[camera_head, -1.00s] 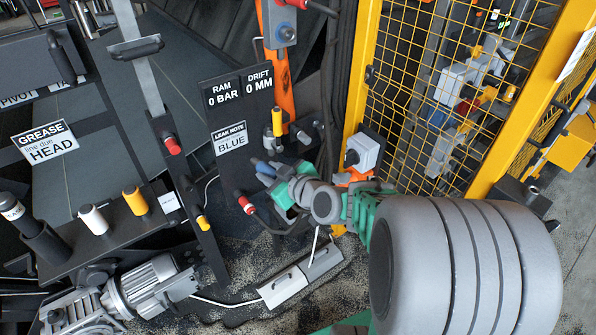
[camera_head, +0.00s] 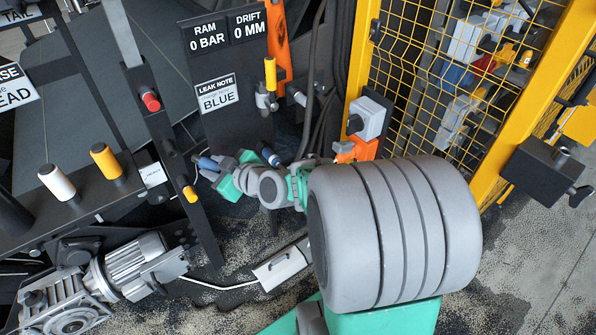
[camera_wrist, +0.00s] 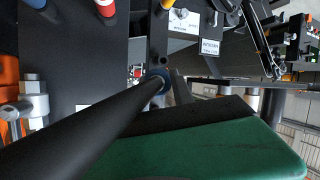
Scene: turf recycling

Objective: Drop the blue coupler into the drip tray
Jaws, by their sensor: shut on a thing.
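My gripper (camera_head: 217,172), at the end of my grey and green arm, is shut at the foot of the black panel. A blue coupler (camera_head: 208,163) shows at its tip, held in the jaws as far as I can see. In the wrist view a blue ring (camera_wrist: 158,80) sits at the far end of a thick black rod or hose. The jaw contact is not clear there.
The black panel has a "LEAK NOTE BLUE" label (camera_head: 217,93). A motor (camera_head: 140,265) stands at lower left. A yellow mesh guard (camera_head: 440,90) is at right. White and orange knobs line the black shelf.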

